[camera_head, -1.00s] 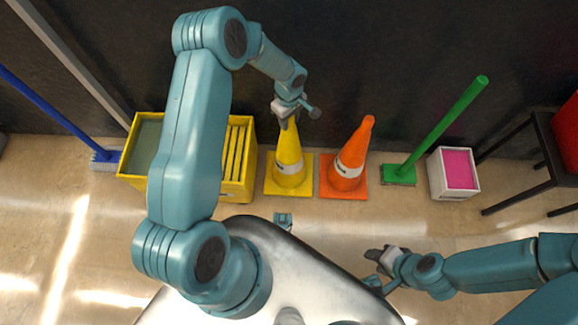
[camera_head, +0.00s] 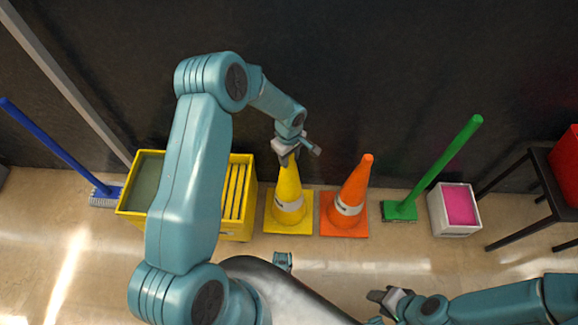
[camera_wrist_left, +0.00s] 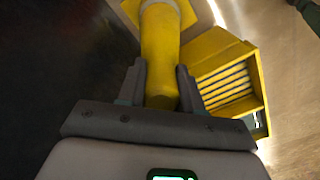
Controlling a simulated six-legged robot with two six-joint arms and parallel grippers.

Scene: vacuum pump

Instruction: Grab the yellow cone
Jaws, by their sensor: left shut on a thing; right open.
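The yellow cone (camera_head: 289,208) stands upright on the floor by the dark wall, with a white band round its middle and a square base. My left gripper (camera_head: 287,152) is at the cone's top and shut on it. In the left wrist view the cone (camera_wrist_left: 160,55) runs between the two fingers of my left gripper (camera_wrist_left: 161,85), one on each side of its tip. My right gripper (camera_head: 381,300) is at the lower right, open and empty, well away from the cone.
An orange cone (camera_head: 350,205) stands close to the right. A yellow bucket (camera_head: 238,228) with slats is close to the left. Further right are a green broom (camera_head: 402,211), a white box with pink contents (camera_head: 458,206) and a dark table (camera_head: 520,205). A blue broom (camera_head: 105,196) leans at left.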

